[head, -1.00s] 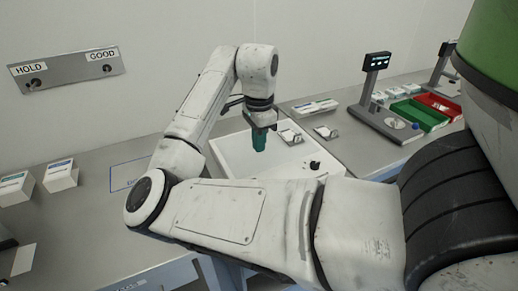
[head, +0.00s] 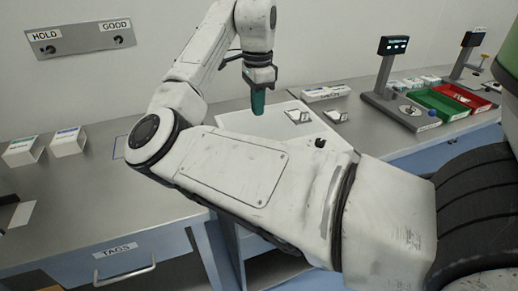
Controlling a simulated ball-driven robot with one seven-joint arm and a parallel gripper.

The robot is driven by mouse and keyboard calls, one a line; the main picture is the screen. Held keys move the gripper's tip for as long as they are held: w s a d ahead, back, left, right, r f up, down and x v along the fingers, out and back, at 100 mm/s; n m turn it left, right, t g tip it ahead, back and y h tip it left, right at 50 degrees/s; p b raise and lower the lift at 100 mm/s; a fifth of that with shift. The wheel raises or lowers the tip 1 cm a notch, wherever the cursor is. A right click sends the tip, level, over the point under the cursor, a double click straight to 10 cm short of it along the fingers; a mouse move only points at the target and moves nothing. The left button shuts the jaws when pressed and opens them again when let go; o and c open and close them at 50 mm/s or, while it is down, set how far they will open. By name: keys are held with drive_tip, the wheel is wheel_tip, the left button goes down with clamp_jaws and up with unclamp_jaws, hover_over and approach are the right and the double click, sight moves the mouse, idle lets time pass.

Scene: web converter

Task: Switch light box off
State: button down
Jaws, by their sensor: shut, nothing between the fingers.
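The light box (head: 238,121) is a white, flat-topped panel set in the grey bench, partly hidden behind my arm. A small black knob or switch (head: 320,142) stands at its right front part. My gripper (head: 258,109) has shut green fingers pointing down above the light box, left of and behind the black switch. It is apart from the switch and holds nothing. Whether the box is lit is hard to tell.
Two small white items (head: 298,116) lie by the box's back right edge. A stand with a display (head: 394,46), a green tray (head: 440,104) and a red tray (head: 462,95) are at right. White boxes (head: 68,141) sit at left. A TAGS drawer (head: 115,250) is below.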

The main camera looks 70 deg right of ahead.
drive_tip(key=shift+f, duration=0.1)
wheel_tip(320, 180, down, 14)
drive_tip(key=shift+r+p, duration=0.1)
drive_tip(key=shift+p, duration=0.65)
drive_tip(key=shift+f, duration=0.25)
drive_tip(key=shift+s, duration=0.1)
drive_tip(key=shift+s+a+r+p, duration=0.25)
drive_tip(key=shift+s+a+p, duration=0.2)
drive_tip(key=shift+p, duration=0.25)
drive_tip(key=shift+w+r, duration=0.1)
